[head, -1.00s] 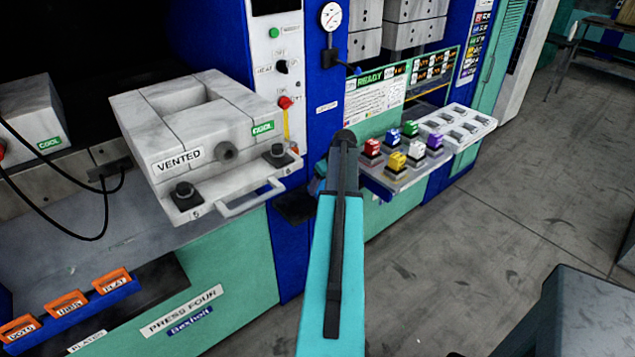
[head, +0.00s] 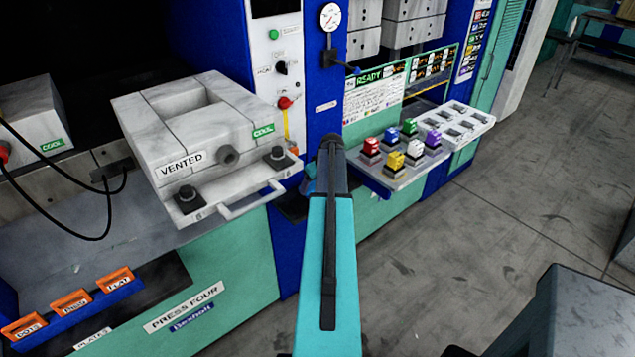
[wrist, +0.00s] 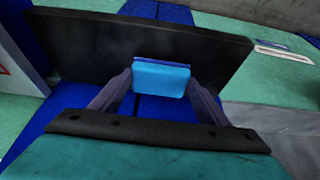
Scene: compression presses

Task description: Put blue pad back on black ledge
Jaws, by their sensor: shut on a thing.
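The blue pad (wrist: 161,78) is a small bright blue block in the middle of the wrist view. My gripper (wrist: 160,88) is shut on it, one dark finger at each side. The black ledge (wrist: 85,45) is a wide dark slab behind and around the pad in the wrist view. The pad overlaps the ledge there; I cannot tell whether it touches it. In the head view the black ledge (head: 293,213) shows only partly, low on the blue column beside my arm.
A white mould marked VENTED (head: 195,130) with a front handle (head: 250,202) stands left of my arm. A shelf with several coloured blocks (head: 405,150) and a white tray (head: 463,125) lie to the right. Grey floor is open at right; a dark box (head: 590,310) stands nearer.

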